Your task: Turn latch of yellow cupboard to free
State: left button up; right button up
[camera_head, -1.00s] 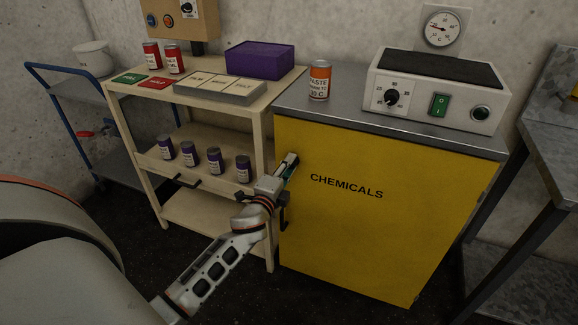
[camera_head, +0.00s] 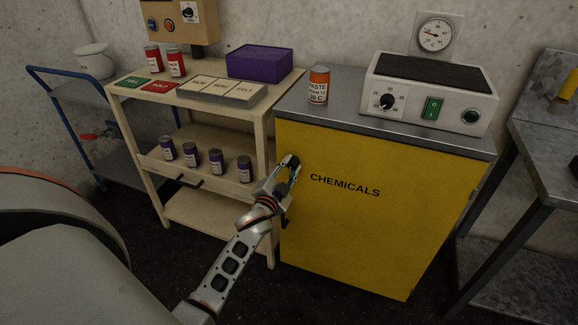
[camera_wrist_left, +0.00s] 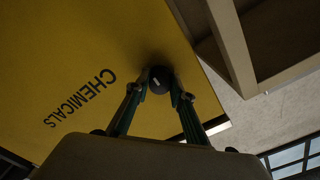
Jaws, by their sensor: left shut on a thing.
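The yellow cupboard (camera_head: 365,235) stands under a grey top, its door marked CHEMICALS and closed. My left gripper (camera_head: 289,164) is at the upper left of the door front. In the left wrist view its two fingers (camera_wrist_left: 160,88) are closed around the dark round latch (camera_wrist_left: 160,76), which has a light mark on its face. In the head view the gripper hides the latch. My right gripper is in neither view.
An orange-labelled can (camera_head: 318,84) and a white device with a dial (camera_head: 430,92) stand on the cupboard. A wooden shelf (camera_head: 160,213) with several cans is close on the left; a metal table (camera_head: 545,170) is on the right.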

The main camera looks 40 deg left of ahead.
pick_arm(q)
jog(key=shift+n, duration=0.3)
jog(key=o, duration=1.1)
jog(key=shift+s, duration=0.15)
jog(key=v, duration=1.1)
jog(key=shift+s+d, duration=0.2)
jog(key=shift+s, duration=0.15)
